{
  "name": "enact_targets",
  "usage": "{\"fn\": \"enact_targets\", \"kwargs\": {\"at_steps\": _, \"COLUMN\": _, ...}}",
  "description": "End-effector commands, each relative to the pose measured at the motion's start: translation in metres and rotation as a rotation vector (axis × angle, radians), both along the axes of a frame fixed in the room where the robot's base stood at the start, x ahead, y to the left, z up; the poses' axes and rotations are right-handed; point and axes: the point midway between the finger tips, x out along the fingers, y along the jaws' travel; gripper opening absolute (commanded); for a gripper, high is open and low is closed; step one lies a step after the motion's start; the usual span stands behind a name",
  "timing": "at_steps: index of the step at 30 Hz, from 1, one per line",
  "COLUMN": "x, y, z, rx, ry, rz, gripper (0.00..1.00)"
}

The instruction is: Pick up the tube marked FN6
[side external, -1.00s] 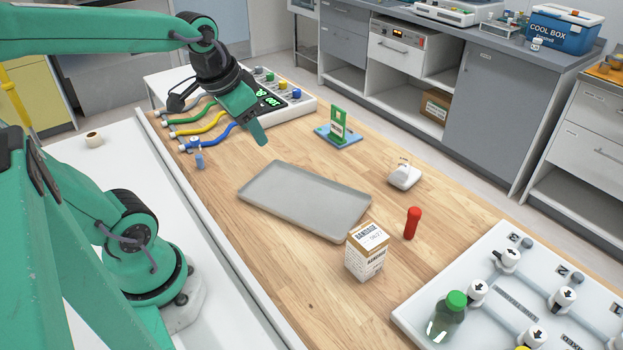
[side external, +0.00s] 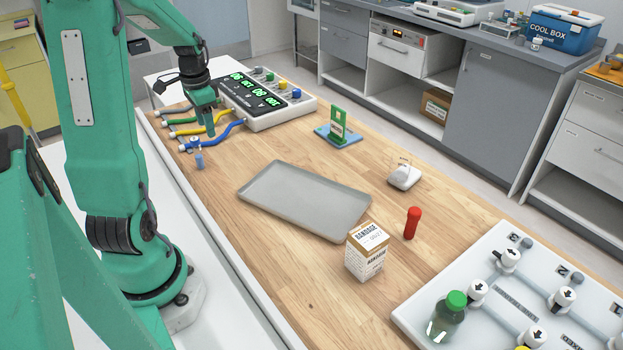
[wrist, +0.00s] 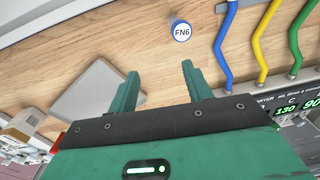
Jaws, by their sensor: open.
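The tube marked FN6 (wrist: 181,31) shows from above in the wrist view, with a round white top and a blue edge. In the side view it appears as a small blue tube (side external: 199,161) standing on the wooden table near the hose ends. My gripper (wrist: 160,71) is open and empty, its two green fingers apart. The tube lies beyond the fingertips and slightly right in the wrist view, not between them. In the side view my gripper (side external: 208,129) is above the hoses, higher than the tube.
Coloured hoses (side external: 212,128) run from a display unit (side external: 262,100) close beside the tube. A grey tray (side external: 300,199) lies mid-table, with a bandage box (side external: 367,251) and red cylinder (side external: 412,223) farther right. Bare wood lies between tube and tray.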

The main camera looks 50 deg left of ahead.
Motion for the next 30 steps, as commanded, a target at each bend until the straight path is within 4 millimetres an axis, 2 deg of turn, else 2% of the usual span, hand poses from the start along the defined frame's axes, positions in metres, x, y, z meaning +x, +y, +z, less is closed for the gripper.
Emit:
{"fn": "enact_targets", "kwargs": {"at_steps": 3, "x": -0.014, "y": 0.023, "z": -0.017, "rx": -0.023, "ry": 0.022, "rz": 0.003, "gripper": 0.50}}
{"fn": "enact_targets", "kwargs": {"at_steps": 9, "x": -0.026, "y": 0.039, "z": -0.030, "rx": -0.041, "ry": 0.034, "rz": -0.003, "gripper": 0.50}}
{"fn": "enact_targets", "kwargs": {"at_steps": 17, "x": -0.027, "y": 0.041, "z": -0.034, "rx": -0.044, "ry": 0.037, "rz": -0.005, "gripper": 0.50}}
{"fn": "enact_targets", "kwargs": {"at_steps": 25, "x": -0.027, "y": 0.041, "z": -0.054, "rx": -0.045, "ry": 0.037, "rz": -0.005, "gripper": 0.50}}
{"fn": "enact_targets", "kwargs": {"at_steps": 30, "x": -0.027, "y": 0.041, "z": -0.058, "rx": -0.043, "ry": 0.036, "rz": -0.005, "gripper": 0.50}}
